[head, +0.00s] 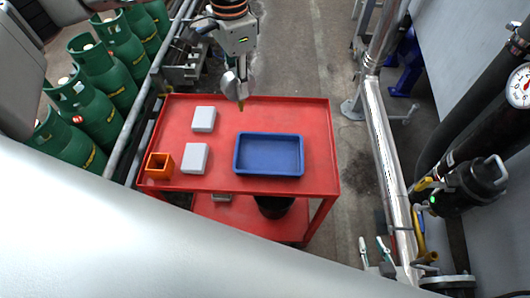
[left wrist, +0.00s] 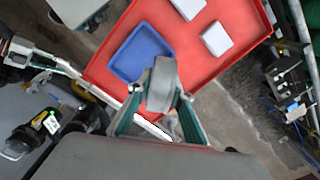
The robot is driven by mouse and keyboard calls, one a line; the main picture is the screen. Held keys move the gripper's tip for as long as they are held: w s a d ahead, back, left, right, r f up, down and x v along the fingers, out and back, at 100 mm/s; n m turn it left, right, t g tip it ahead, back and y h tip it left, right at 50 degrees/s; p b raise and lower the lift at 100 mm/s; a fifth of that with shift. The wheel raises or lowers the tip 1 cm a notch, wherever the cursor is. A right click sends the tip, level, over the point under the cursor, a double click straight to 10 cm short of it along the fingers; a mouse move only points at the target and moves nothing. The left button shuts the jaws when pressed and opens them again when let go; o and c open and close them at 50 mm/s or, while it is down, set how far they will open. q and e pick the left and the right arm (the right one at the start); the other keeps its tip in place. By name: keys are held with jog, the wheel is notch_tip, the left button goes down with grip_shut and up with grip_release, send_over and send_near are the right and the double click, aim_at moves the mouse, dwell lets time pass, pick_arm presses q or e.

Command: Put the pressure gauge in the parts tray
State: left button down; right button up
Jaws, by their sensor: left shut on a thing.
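The pressure gauge (head: 235,87) is a grey round case with a small brass stem pointing down. My left gripper (head: 241,82) is shut on it and holds it over the back edge of the red table. In the left wrist view the gauge (left wrist: 162,82) sits between the fingers of the left gripper (left wrist: 162,98). The blue parts tray (head: 269,174) lies on the table's right half, in front of the gripper and a little right. It also shows in the left wrist view (left wrist: 115,50), and its visible floor is empty. My right gripper is in neither view.
Two light grey boxes (head: 204,119) (head: 195,158) and an orange open box (head: 159,166) stand on the left of the red table (head: 222,182). Green gas cylinders (head: 82,105) line a rail at left. A silver pipe (head: 385,150) stands at right. The tabletop behind the tray is clear.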

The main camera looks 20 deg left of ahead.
pick_arm(q)
jog(key=m, duration=0.2)
jog(key=shift+d+m, duration=0.25)
jog(key=shift+m, duration=0.05)
jog(key=m, duration=0.2)
jog(key=d+m, duration=0.1)
jog(key=m, duration=0.1)
jog(key=shift+r+m, duration=0.2)
jog(key=shift+m, duration=0.1)
jog(key=d+r+m, duration=0.1)
jog(key=d+m, duration=0.2)
jog(key=m, duration=1)
jog(key=d+m, duration=0.3)
jog(key=m, duration=1)
notch_tip(320, 180, down, 20)
jog(key=shift+d, duration=0.15)
